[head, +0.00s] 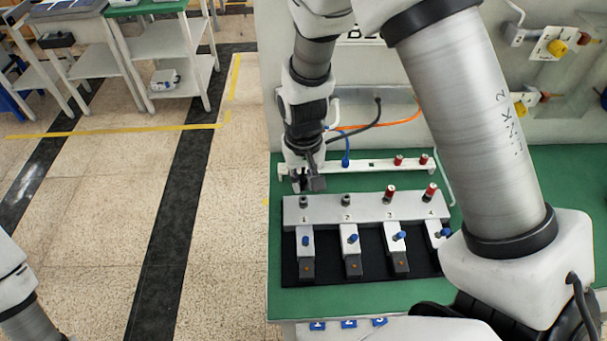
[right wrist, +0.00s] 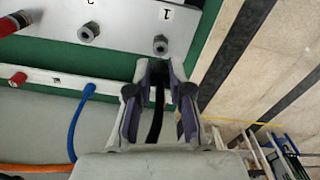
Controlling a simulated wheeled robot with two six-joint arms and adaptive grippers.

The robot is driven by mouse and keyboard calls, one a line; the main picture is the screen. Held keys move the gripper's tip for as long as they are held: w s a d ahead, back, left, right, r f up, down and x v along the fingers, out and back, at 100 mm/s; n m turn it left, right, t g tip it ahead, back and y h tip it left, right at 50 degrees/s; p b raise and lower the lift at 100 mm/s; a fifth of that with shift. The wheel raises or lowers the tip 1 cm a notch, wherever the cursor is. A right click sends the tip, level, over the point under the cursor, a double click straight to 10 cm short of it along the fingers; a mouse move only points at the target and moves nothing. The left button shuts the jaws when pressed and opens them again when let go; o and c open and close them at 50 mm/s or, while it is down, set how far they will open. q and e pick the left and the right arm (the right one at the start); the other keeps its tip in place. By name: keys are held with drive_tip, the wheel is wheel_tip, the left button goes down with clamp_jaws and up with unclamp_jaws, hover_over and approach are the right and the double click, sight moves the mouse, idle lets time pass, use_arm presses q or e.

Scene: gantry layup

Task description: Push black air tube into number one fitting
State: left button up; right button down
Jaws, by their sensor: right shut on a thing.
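My right gripper (head: 309,184) is shut on the black air tube (right wrist: 157,112). In the right wrist view the tube runs lengthwise between the fingers (right wrist: 159,70), its end near the fingertips. The number one fitting (head: 304,201) is a grey nut-shaped port on top of the manifold block (head: 325,215), above the printed 1. It also shows in the right wrist view (right wrist: 160,44), just beyond the fingertips, with a small gap between. The tube's exact tip is hard to see. Only part of my left arm shows; its gripper is out of view.
Fitting two (head: 346,200) is bare; fittings three (head: 389,193) and four (head: 431,191) carry red pieces. Behind stands a white rail (head: 370,166) with a blue tube (head: 346,160) at it. An orange tube (head: 400,122) runs along the back. Valves with blue knobs line the front.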

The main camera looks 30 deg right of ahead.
sight(303, 189)
drive_tip(key=shift+f, duration=0.65)
idle(0.3)
idle(0.4)
drive_tip(key=shift+p, duration=0.5)
drive_tip(key=shift+s+f+b, duration=0.1)
drive_tip(key=shift+f+b, duration=0.85)
drive_tip(key=shift+f, duration=0.4)
drive_tip(key=c, duration=1)
unclamp_jaws()
